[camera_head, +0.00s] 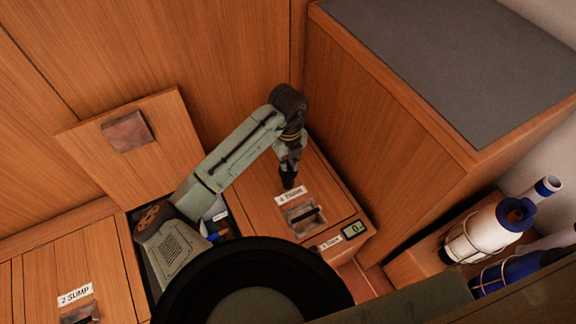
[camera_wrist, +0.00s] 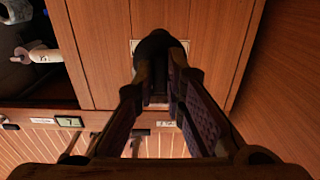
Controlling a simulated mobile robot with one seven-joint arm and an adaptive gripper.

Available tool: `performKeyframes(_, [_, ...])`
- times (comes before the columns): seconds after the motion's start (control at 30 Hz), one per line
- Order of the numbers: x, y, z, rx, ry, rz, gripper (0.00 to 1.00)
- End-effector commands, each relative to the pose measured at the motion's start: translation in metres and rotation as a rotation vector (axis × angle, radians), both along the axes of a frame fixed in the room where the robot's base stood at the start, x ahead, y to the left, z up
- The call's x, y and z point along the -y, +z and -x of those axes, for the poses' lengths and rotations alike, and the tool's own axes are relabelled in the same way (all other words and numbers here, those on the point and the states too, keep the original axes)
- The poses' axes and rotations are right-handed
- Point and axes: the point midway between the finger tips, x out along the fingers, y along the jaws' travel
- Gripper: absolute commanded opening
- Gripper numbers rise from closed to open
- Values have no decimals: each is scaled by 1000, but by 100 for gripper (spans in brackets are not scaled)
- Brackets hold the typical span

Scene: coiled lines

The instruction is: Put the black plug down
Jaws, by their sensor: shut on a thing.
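My gripper (camera_head: 289,166) is shut on the black plug (camera_head: 288,182), just above or on the wooden locker lid (camera_head: 255,190) behind its white label. In the wrist view the plug (camera_wrist: 155,44) is a dark rounded piece between the tips of my two fingers (camera_wrist: 160,75). It covers part of a pale label on the lid. I cannot tell whether the plug touches the wood.
The lid has a recessed metal pull (camera_head: 304,216) and a small display (camera_head: 353,231) by its front edge. A tall wooden cabinet (camera_head: 395,140) stands close on the right. An open hatch lid (camera_head: 128,131) leans at the left.

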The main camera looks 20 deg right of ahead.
Motion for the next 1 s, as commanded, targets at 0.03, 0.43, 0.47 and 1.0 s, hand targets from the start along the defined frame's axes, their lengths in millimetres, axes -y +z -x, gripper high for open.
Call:
performKeyframes(0.03, [0, -4, 0, -3, 2, 0, 0])
performKeyframes(0.43, [-1, -33, 1, -1, 0, -1, 0])
performKeyframes(0.47, [-1, -33, 1, -1, 0, -1, 0])
performKeyframes(1.0, [-1, -36, 1, -2, 0, -1, 31])
